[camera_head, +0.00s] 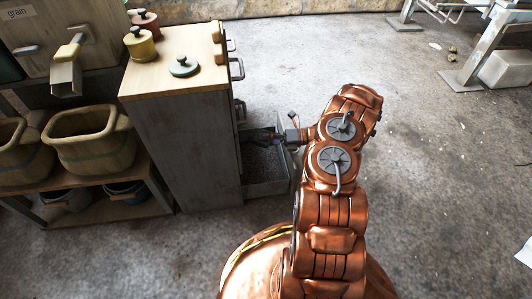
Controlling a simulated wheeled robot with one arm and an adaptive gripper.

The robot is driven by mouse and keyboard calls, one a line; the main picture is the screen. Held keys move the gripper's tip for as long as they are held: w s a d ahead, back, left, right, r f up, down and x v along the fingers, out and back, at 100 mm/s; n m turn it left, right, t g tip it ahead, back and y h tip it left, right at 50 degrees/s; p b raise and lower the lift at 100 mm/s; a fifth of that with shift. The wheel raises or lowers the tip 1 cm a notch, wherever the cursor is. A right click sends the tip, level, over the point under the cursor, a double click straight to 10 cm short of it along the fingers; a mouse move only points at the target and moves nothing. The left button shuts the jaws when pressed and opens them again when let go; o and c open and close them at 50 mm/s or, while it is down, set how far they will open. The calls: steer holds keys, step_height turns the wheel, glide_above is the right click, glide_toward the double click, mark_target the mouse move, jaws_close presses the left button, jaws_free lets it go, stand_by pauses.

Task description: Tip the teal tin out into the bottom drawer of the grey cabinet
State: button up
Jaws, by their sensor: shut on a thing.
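The grey cabinet (185,150) stands left of my arm, with a pale wooden top. Its bottom drawer (268,188) is pulled out to the right, and its inside looks grey and speckled. My gripper (257,137) is over the open drawer, close to the cabinet's front, and points left. It is shut on a dark, greenish thing, likely the teal tin, which is small and mostly hidden, so its tilt and contents cannot be told. A round teal lid (184,68) with a knob lies on the cabinet top.
A yellow tin (139,46) and a red tin (146,24) stand at the back left of the cabinet top. Upper drawer handles (237,70) stick out above the open drawer. A shelf with baskets (90,140) is at left.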

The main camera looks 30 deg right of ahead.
steer(key=n, duration=0.1)
steer(key=f+n+h, duration=0.1)
steer(key=n, duration=0.1)
steer(key=shift+s+a+f+p, duration=0.1)
steer(key=shift+a+f+p, duration=0.05)
steer(key=shift+p, duration=0.25)
steer(key=shift+s+a+f+n+h, duration=0.15)
steer(key=shift+a+f+n+h, duration=0.2)
steer(key=shift+n+h, duration=0.35)
steer(key=s+a+f+n+t+h+b, duration=0.1)
steer(key=s+a+f+n+h, duration=0.1)
steer(key=s+a+n+h, duration=0.1)
steer(key=shift+s+a+f+n+b, duration=0.15)
steer(key=shift+a+f+n+b, duration=0.35)
steer(key=shift+n, duration=0.6)
steer(key=shift+a+r, duration=0.1)
steer(key=shift+r, duration=0.1)
